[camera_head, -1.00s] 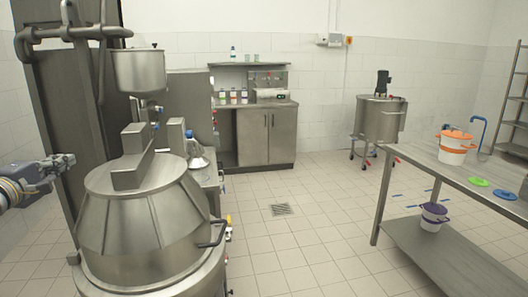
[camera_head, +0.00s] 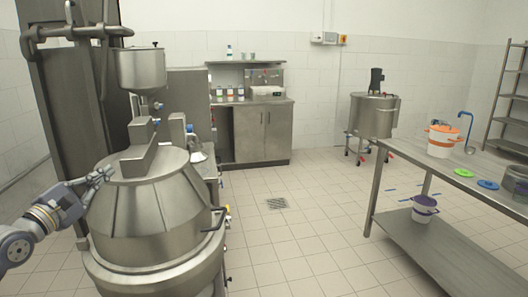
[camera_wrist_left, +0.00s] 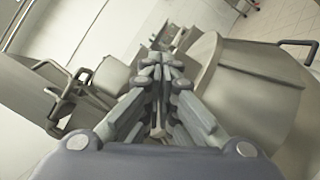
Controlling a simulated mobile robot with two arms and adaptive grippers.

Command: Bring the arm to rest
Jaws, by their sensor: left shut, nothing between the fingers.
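My left gripper (camera_head: 104,174) reaches in from the left in the head view, at the left upper side of the large steel kettle (camera_head: 150,225). Its fingers are shut and empty. I cannot tell whether they touch the kettle. In the left wrist view the closed fingers (camera_wrist_left: 160,68) point away from the camera, with a steel vessel (camera_wrist_left: 255,80) to their right. My right gripper is not in view.
A steel table (camera_head: 385,195) at the right holds a white and orange bucket (camera_head: 441,142), a green lid (camera_head: 464,173) and a blue lid (camera_head: 488,184). A white bucket with a purple rim (camera_head: 424,208) is on its lower shelf. The middle floor is clear.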

